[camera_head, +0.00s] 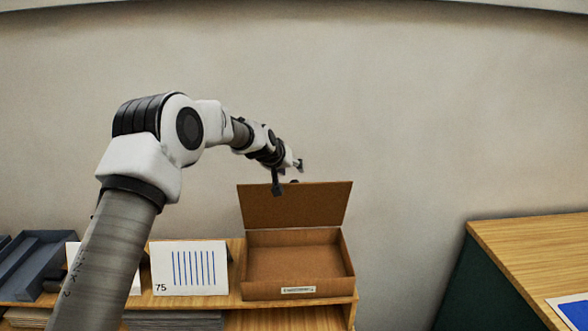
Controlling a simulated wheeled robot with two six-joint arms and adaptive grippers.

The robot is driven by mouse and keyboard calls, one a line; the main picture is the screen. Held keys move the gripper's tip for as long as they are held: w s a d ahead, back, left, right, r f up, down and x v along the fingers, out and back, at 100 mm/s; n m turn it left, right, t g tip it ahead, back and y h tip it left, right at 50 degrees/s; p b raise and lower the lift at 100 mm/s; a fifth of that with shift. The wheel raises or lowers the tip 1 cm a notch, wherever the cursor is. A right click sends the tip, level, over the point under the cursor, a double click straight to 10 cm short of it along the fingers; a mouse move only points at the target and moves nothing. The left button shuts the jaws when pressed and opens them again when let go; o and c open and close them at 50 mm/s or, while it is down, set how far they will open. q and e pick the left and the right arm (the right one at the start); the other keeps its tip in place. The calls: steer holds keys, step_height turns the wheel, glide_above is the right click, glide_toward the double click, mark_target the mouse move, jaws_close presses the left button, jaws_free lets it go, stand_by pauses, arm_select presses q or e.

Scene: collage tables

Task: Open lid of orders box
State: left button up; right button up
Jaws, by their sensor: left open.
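The orders box (297,292) is a brown cardboard box with a small white label on its front. It stands on the wooden shelf top in the middle of the view. Its lid (296,206) is raised, standing up at the back and leaning slightly backward, and the inside looks empty. My left gripper (288,178) is open above the lid's upper edge, at its left half. One dark finger hangs close to the lid's top edge; I cannot tell if it touches. My right gripper is not in view.
A white card (189,268) with blue stripes and "75" stands left of the box. Grey trays (32,262) are at the far left. A wooden-topped table (535,252) with a blue-printed sheet (573,310) is at the right. A gap separates it from the shelf.

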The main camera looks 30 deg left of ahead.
arm_select(q)
step_height(320, 180, up, 7)
steer(key=s+a+p, duration=0.1)
steer(key=s+p, duration=0.1)
steer(key=p, duration=0.2)
steer(key=shift+s+a+p, duration=0.15)
steer(key=shift+s+p, duration=0.1)
steer(key=shift+p, duration=0.05)
steer(key=shift+f, duration=0.15)
steer(key=shift+w+a, duration=0.1)
steer(key=v, duration=1.2)
steer(key=shift+f, duration=0.15)
